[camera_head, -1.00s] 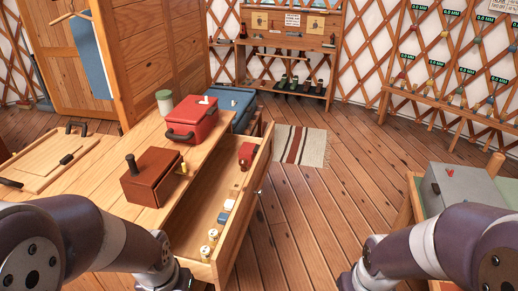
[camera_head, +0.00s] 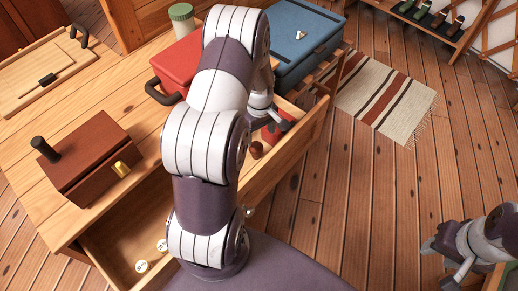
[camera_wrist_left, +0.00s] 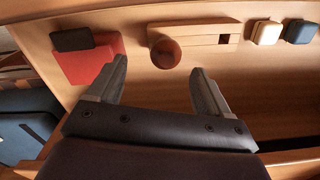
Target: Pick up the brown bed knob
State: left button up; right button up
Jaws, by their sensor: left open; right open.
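The brown bed knob (camera_wrist_left: 165,52) is a round, dark brown piece inside the open drawer. In the wrist view it sits just beyond and between the fingertips of my left gripper (camera_wrist_left: 158,72), which is open and empty. In the head view the knob (camera_head: 257,150) shows beside my left arm, and my left gripper (camera_head: 276,122) is over the drawer, partly hidden by the arm. My right gripper (camera_head: 440,252) is open and empty over the floor at the lower right.
A red block with a dark top (camera_wrist_left: 90,60) lies in the drawer near the left finger. A pale wooden block (camera_wrist_left: 195,33) lies behind the knob. The drawer's front wall (camera_head: 290,160) rises close by. A red case (camera_head: 178,65) and a brown box (camera_head: 85,165) stand on the top.

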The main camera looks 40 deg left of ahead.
aim_at(256, 146)
pick_arm(q)
jog(key=shift+s+f, duration=0.1)
jog(key=shift+f, duration=0.6)
jog(key=shift+s+a+f, duration=0.1)
jog(key=shift+s+f, duration=0.1)
jog(key=shift+f, duration=0.1)
jog(key=f, duration=0.5)
jog(key=shift+s+a+f, duration=0.1)
jog(key=shift+a, duration=0.1)
jog(key=shift+s, duration=0.1)
jog(key=c, duration=1.1)
